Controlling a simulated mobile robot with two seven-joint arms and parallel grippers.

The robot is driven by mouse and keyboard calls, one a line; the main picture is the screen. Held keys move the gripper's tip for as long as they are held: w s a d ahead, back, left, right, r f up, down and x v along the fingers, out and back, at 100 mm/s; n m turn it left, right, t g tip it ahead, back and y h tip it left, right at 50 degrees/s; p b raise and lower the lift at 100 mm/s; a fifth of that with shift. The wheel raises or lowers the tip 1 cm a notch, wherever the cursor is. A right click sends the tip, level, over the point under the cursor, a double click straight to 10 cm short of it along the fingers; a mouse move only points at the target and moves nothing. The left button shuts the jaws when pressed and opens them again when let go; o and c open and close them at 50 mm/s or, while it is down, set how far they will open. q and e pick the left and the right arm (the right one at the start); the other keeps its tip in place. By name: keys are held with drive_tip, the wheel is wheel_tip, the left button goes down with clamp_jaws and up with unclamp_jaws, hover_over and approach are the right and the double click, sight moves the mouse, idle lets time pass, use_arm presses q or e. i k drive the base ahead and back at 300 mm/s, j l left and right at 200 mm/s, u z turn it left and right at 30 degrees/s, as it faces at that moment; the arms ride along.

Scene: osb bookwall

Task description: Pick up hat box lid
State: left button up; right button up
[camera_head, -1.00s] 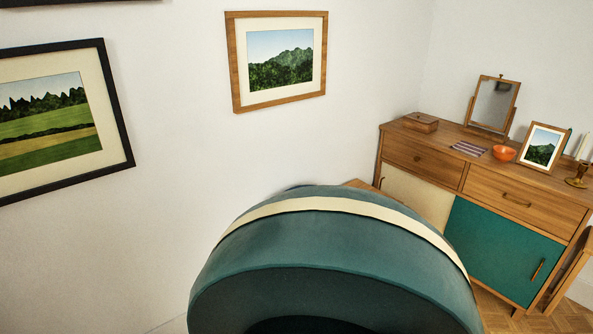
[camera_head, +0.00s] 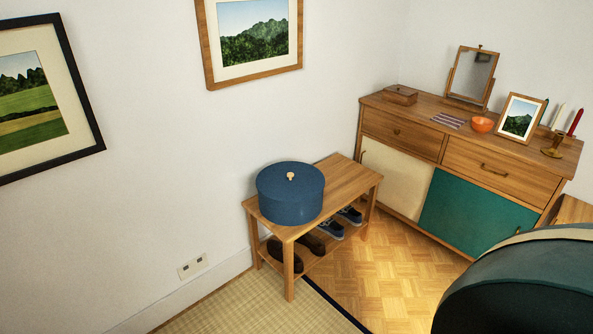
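A round blue hat box (camera_head: 291,206) stands upright on the left end of a small wooden bench (camera_head: 346,178). The lid looks closed on the box. Neither of my grippers is in view, and nothing touches the lid.
Shoes (camera_head: 330,228) lie on the bench's lower shelf. Framed pictures hang on the wall. A large teal rounded form, seemingly mine, blocks the lower right.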

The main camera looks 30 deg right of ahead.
sight(284, 182)
drive_tip(key=z, duration=1.05)
drive_tip(key=i+l+u, duration=0.2)
drive_tip(key=u, duration=0.25)
drive_tip(key=i+l+u, duration=0.25)
drive_tip(key=u, duration=0.25)
drive_tip(key=i+l+u, duration=0.1)
drive_tip(key=l, duration=0.25)
drive_tip(key=i+l+u, duration=0.1)
drive_tip(key=l, duration=0.25)
drive_tip(key=i+l+u, duration=0.1)
drive_tip(key=l, duration=0.25)
drive_tip(key=i+l, duration=0.15)
drive_tip(key=l, duration=0.25)
drive_tip(key=i+l, duration=0.15)
drive_tip(key=l, duration=0.2)
drive_tip(key=i+l, duration=0.15)
drive_tip(key=l, duration=0.25)
drive_tip(key=i+l+u, duration=0.1)
drive_tip(key=l, duration=0.3)
drive_tip(key=i+l, duration=0.15)
drive_tip(key=l, duration=0.25)
drive_tip(key=i+l, duration=0.15)
drive_tip(key=l, duration=0.25)
drive_tip(key=i+l, duration=0.15)
drive_tip(key=l, duration=0.25)
drive_tip(key=j+u, duration=0.05)
